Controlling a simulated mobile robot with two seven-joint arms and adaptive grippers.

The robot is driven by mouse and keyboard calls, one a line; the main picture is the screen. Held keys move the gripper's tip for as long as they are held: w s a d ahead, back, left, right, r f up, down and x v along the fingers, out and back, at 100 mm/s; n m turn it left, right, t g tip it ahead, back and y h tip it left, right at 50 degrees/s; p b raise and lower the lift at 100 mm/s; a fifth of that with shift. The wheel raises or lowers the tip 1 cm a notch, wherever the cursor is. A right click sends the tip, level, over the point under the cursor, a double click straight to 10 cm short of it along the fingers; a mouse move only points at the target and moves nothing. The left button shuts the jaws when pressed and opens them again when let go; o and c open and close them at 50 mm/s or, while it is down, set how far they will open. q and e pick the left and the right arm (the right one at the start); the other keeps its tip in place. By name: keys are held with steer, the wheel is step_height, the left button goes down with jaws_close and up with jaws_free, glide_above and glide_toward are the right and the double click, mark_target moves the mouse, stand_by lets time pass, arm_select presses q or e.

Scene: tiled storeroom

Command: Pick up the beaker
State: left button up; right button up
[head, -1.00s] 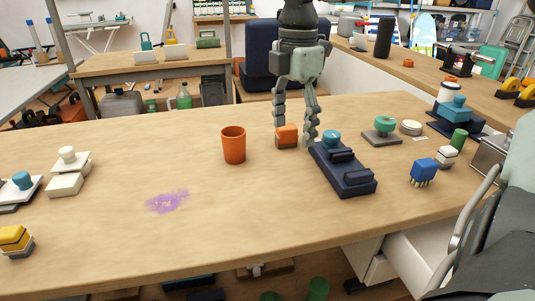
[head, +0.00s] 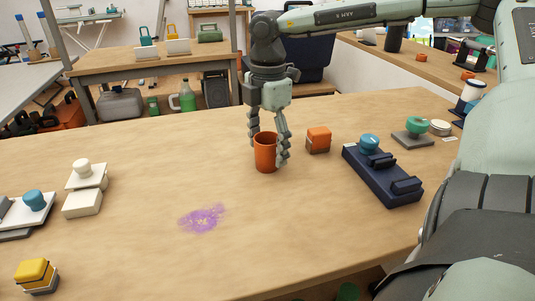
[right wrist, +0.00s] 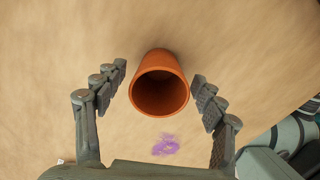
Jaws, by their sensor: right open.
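The beaker (head: 265,157) is an orange-brown open cup standing upright on the wooden table (head: 130,240). In the right wrist view the beaker (right wrist: 160,86) shows its open, empty-looking mouth. My right gripper (head: 268,158) is open, pointing down, with its fingers on either side of the beaker. In the right wrist view the right gripper (right wrist: 160,84) has a gap between each finger and the beaker, so it does not grip it. My left gripper is not in view.
An orange block (head: 318,141) stands just right of the beaker, and a dark blue device (head: 383,175) stands beyond it. A purple stain (head: 203,218) marks the table. White blocks (head: 84,187) and a yellow block (head: 36,274) are at left. The table's front middle is clear.

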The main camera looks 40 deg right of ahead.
steer(key=shift+c, duration=0.6)
steer(key=c, duration=1.1)
steer(key=shift+o, duration=0.2)
steer(key=shift+r, duration=0.15)
